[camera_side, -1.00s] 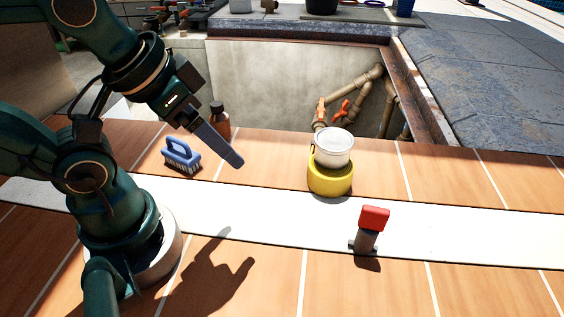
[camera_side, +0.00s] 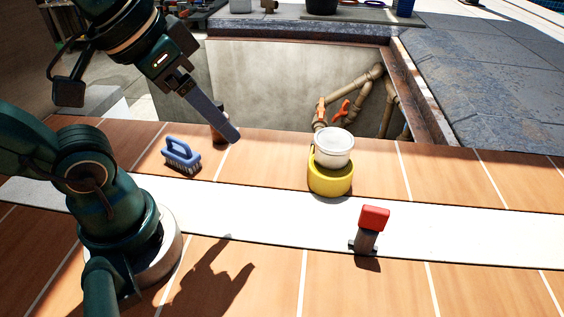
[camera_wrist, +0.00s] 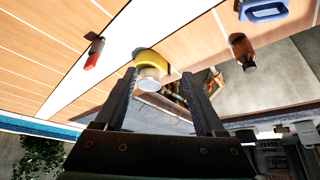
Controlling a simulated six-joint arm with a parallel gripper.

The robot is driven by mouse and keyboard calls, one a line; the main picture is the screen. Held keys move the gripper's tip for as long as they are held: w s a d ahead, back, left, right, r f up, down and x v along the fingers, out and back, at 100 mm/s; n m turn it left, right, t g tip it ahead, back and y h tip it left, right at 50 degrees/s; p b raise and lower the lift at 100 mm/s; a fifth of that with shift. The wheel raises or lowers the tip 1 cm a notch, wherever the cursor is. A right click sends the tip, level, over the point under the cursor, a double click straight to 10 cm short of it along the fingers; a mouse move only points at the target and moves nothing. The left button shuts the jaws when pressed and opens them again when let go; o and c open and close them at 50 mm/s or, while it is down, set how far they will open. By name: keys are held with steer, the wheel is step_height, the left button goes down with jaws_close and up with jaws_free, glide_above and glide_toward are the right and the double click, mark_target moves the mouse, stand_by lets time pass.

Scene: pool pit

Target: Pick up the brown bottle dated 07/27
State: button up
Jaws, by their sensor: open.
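The brown bottle (camera_side: 217,131) stands upright on the wooden deck near the pit's edge, partly hidden behind my gripper in the side view. In the wrist view the bottle (camera_wrist: 241,47) is at the upper right, outside the jaws. Its date is not readable. My gripper (camera_side: 235,136) is open and empty, raised above the deck and angled down to the right. In the wrist view my two fingers (camera_wrist: 158,76) are spread wide apart.
A blue brush (camera_side: 181,154) lies left of the bottle. A red-topped tool (camera_side: 372,222) stands nearer the front. The open pit (camera_side: 270,90) with pipes lies behind.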

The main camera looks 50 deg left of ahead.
steer(key=w+a+f+m+y, duration=0.1)
steer(key=w+a+m+y, duration=0.1)
steer(key=a+m+y, duration=0.5)
steer(key=r+m+t+y, duration=0.15)
steer(key=m+y, duration=0.25)
steer(key=m, duration=1.4)
glide_above(219, 106)
steer(key=f, duration=0.9)
steer(key=s+f, duration=0.1)
steer(key=f, duration=0.3)
steer(key=shift+d+f, duration=0.1)
steer(key=shift+f, duration=0.15)
steer(key=shift+x, duration=2.6)
steer(key=shift+r, duration=0.1)
jaws_close()
